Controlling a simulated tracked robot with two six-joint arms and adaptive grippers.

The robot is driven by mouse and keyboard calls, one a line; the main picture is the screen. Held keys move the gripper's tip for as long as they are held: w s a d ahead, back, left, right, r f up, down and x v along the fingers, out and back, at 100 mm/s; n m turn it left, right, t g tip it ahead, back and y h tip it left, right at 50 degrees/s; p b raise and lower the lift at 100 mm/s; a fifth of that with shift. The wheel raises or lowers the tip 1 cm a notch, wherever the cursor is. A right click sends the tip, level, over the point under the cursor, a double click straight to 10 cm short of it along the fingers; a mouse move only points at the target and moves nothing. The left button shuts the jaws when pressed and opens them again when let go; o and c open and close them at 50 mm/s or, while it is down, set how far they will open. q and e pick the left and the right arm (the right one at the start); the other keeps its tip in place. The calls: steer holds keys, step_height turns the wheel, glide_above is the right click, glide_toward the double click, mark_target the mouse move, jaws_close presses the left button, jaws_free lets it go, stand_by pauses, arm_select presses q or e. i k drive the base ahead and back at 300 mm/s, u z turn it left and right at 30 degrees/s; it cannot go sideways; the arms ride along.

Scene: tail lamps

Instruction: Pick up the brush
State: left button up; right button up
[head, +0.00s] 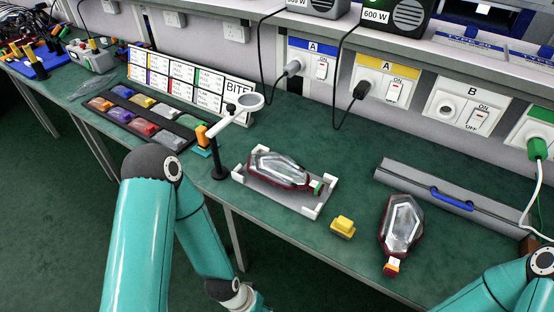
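I cannot pick out a brush for certain. A small yellow block-shaped object (342,227) lies on the green bench top (290,240) between the two lamps. It may be the brush, but no bristles can be made out. My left arm comes in from the left and bends down to a wrist at the bottom edge, and its gripper is out of view. Only part of my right arm shows at the lower right corner, and its gripper is out of view too.
One tail lamp (278,168) lies in a white-cornered fixture (299,208). Another lamp (401,230) lies to its right, near a grey case with a blue handle (452,199). A magnifier on a stand (233,112) rises left of the fixture. Black trays (150,116) hold coloured pieces.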

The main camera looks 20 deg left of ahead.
mark_target(341, 226)
steer(key=z, duration=0.2)
steer(key=i, duration=0.2)
steer(key=u, duration=3.25)
steer(key=k, duration=0.25)
steer(key=z, duration=0.6)
steer(key=k, duration=0.9)
steer(key=z, duration=0.65)
